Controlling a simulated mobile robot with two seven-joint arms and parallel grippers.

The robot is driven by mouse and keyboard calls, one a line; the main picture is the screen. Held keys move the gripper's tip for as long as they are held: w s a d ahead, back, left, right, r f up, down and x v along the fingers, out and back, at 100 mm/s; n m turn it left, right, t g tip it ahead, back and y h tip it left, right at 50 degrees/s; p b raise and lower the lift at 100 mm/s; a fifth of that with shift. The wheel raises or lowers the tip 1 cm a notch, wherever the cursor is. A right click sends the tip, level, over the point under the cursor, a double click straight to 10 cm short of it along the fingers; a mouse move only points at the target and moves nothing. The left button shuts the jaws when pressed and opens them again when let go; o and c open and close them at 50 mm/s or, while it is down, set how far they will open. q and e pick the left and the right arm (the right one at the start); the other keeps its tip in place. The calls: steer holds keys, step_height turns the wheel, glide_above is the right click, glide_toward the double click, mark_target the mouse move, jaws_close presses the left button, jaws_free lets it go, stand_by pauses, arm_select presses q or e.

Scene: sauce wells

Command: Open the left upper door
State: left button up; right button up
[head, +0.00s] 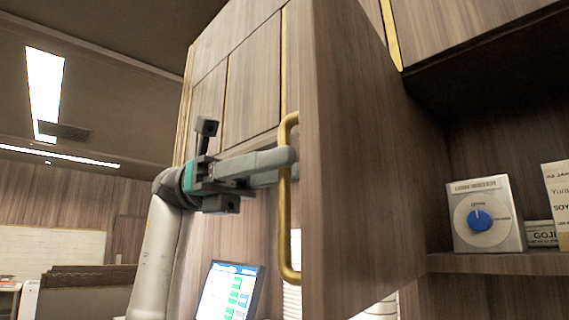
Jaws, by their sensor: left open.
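The left upper door (365,150) is a wood-grain panel standing swung out, with its inner side facing right and shelf space showing beside it. A gold bar handle (287,225) runs vertically along its left, outer side. My left gripper (285,165) is open at the handle's upper half. One grey finger crosses in front of the bar, and the other shows partly behind it. The bar appears to lie between the fingers; whether they touch it I cannot tell. My right gripper is not in view.
Right of the door, a shelf (500,263) holds a box with a blue dial (487,215) and food boxes (557,205). Closed cabinet panels (254,80) stand behind my gripper. A lit screen (230,292) is below. The room at left is open.

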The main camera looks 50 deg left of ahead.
arm_select(q)
steer(key=s+a+p, duration=0.1)
steer(key=a+p, duration=0.3)
steer(key=a, duration=1.1)
steer(key=shift+s, duration=0.25)
steer(key=shift+a, duration=0.1)
